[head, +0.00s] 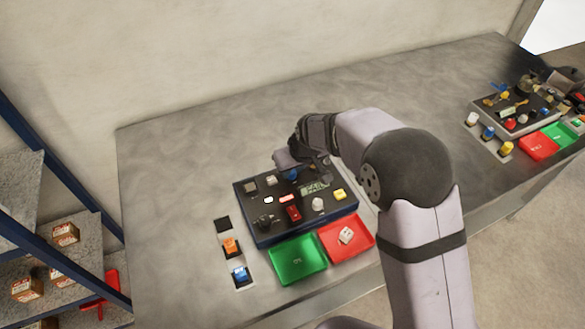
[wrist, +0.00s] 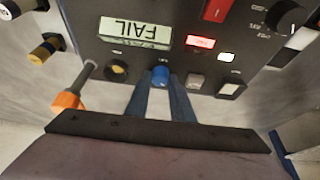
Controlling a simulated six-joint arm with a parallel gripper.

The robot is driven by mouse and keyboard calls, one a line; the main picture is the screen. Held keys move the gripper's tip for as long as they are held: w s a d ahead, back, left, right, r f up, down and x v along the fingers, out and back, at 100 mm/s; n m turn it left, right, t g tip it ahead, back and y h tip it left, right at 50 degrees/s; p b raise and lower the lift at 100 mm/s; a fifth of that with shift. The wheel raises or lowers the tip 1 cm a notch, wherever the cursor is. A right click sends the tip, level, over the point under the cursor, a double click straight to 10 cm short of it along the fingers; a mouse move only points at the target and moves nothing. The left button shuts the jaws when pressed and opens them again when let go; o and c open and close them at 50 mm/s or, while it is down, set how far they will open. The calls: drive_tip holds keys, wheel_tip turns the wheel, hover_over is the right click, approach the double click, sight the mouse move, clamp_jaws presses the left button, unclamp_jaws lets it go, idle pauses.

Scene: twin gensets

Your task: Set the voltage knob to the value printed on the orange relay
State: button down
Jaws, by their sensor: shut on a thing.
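A black knob (head: 266,220) stands at the panel's front left; a black knob with scale marks also shows at the wrist view's top right (wrist: 287,16). I cannot tell its setting. My gripper (wrist: 160,86) is shut on a small blue cap with a pale mark (wrist: 160,74), at the panel's far edge. In the head view, my gripper (head: 291,165) is largely hidden by its own wrist.
The display (wrist: 135,31) reads FAIL. A red switch (head: 293,212) stands mid-panel. A blue relay (head: 240,274) sits by the orange one. Green (head: 297,279) and red (head: 365,247) trays lie in front; the red holds a white piece (head: 346,235). A second station (head: 515,112) stands right.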

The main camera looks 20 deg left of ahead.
idle(0.3)
drive_tip(key=c, duration=1.6)
unclamp_jaws()
drive_tip(key=shift+o, duration=0.2)
drive_tip(key=shift+r, duration=0.15)
drive_tip(key=b+v, duration=0.2)
drive_tip(key=v, duration=0.5)
drive_tip(key=shift+b, duration=0.3)
drive_tip(key=d, duration=0.3)
drive_tip(key=d+m+h, duration=0.1)
drive_tip(key=d, duration=0.3)
drive_tip(key=s+d+f+m, duration=0.1)
drive_tip(key=d, duration=0.3)
drive_tip(key=shift+s+d, duration=0.1)
drive_tip(key=shift+d, duration=0.1)
drive_tip(key=s+d+f+m+g+h, duration=0.1)
drive_tip(key=s+d+f+m, duration=0.1)
drive_tip(key=s+d, duration=0.7)
drive_tip(key=s+d+f+m+g+h, duration=0.1)
drive_tip(key=s+d+f+m+g, duration=0.1)
drive_tip(key=s+d+m, duration=0.3)
drive_tip(key=s+d, duration=0.4)
drive_tip(key=d, duration=0.4)
drive_tip(key=shift+d+f, duration=0.2)
drive_tip(key=shift+f, duration=0.05)
